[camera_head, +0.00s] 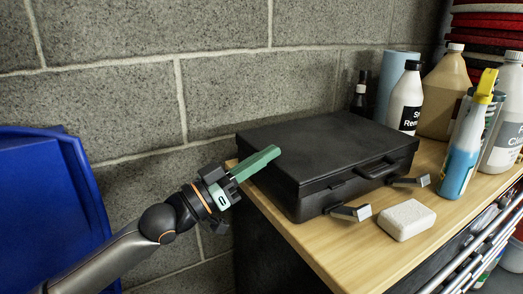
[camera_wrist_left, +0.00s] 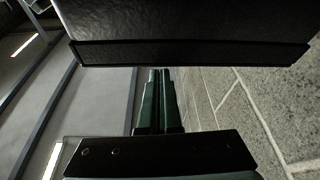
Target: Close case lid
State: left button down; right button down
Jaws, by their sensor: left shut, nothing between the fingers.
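The black case (camera_head: 325,160) lies on the wooden worktop, and its lid (camera_head: 320,147) is down flat over the base. Two latches (camera_head: 350,211) at its front stick outward, and a handle sits between them. My left gripper (camera_head: 268,155) is shut and empty, with its green fingers at the left edge of the lid. In the left wrist view the shut fingers (camera_wrist_left: 158,100) point toward the dark edge of the case (camera_wrist_left: 190,52). I cannot tell whether they touch it. My right gripper is not in view.
A white block (camera_head: 406,220) lies on the wooden worktop (camera_head: 350,262) in front of the case. A blue spray bottle (camera_head: 461,150), a white bottle (camera_head: 405,100) and a tan jug (camera_head: 447,95) stand to the right and behind. A blue bin (camera_head: 45,210) is at the left.

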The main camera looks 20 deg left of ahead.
pick_arm(q)
jog(key=shift+d+f, duration=0.1)
jog(key=shift+f, duration=0.35)
jog(key=shift+f, duration=0.2)
jog(key=shift+s, duration=0.1)
